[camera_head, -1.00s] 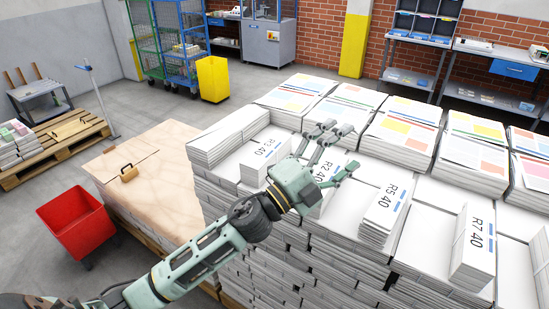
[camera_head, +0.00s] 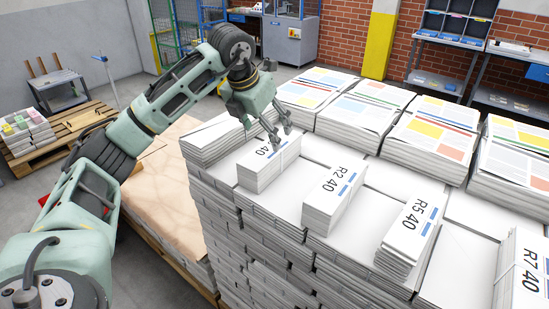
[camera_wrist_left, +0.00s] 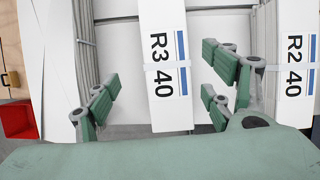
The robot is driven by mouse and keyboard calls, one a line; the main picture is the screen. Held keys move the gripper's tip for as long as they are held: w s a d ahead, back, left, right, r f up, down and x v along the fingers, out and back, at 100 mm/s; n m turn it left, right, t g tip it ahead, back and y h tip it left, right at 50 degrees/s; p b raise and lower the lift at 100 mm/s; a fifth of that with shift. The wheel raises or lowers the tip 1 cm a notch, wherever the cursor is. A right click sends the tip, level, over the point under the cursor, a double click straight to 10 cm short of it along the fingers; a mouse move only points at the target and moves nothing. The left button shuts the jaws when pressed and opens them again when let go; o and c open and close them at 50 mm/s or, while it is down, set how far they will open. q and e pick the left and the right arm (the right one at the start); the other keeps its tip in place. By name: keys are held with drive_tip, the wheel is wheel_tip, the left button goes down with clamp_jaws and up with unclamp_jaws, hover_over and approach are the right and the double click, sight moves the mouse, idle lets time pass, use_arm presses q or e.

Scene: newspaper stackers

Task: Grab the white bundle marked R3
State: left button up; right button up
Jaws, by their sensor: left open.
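The white bundle marked R3 (camera_head: 262,176) stands on the big paper stack, at its near left part. In the head view my gripper hides part of its label; the left wrist view shows "R3 40" and a blue stripe on the bundle (camera_wrist_left: 165,105). My left gripper (camera_head: 279,133) is open and empty, over the bundle's top at its far end. In the left wrist view the bundle lies between the spread fingers of the gripper (camera_wrist_left: 161,88), with a gap on both sides. I cannot tell the height left between fingertips and bundle. My right gripper is not in view.
The R2 bundle (camera_head: 335,195) stands close right of R3, beside the right fingers in the left wrist view (camera_wrist_left: 295,75). R5 (camera_head: 408,235) and R7 (camera_head: 523,275) stand further right. Taller printed stacks (camera_head: 365,110) line the back. A white stack (camera_head: 213,140) rises left of R3.

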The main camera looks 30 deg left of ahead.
sight(271, 148)
use_arm(q)
drive_tip(key=shift+p+x, duration=0.35)
drive_tip(key=shift+x, duration=0.5)
drive_tip(key=f+p, duration=0.1)
drive_tip(key=f, duration=0.2)
drive_tip(key=w+d+f+p, duration=0.1)
drive_tip(key=shift+f+p, duration=0.3)
drive_tip(key=shift+w+f, duration=0.2)
drive_tip(key=shift+f, duration=0.1)
use_arm(e)
drive_tip(key=r, duration=0.3)
drive_tip(key=shift+s+d+r, duration=0.1)
drive_tip(key=shift+s+r, duration=0.15)
drive_tip(key=shift+s, duration=0.05)
use_arm(q)
drive_tip(key=shift+c, duration=0.4)
drive_tip(key=shift+c, duration=0.9)
clamp_jaws()
drive_tip(key=shift+w+r, duration=0.1)
drive_tip(key=shift+r, duration=0.05)
use_arm(e)
drive_tip(key=shift+w, duration=0.15)
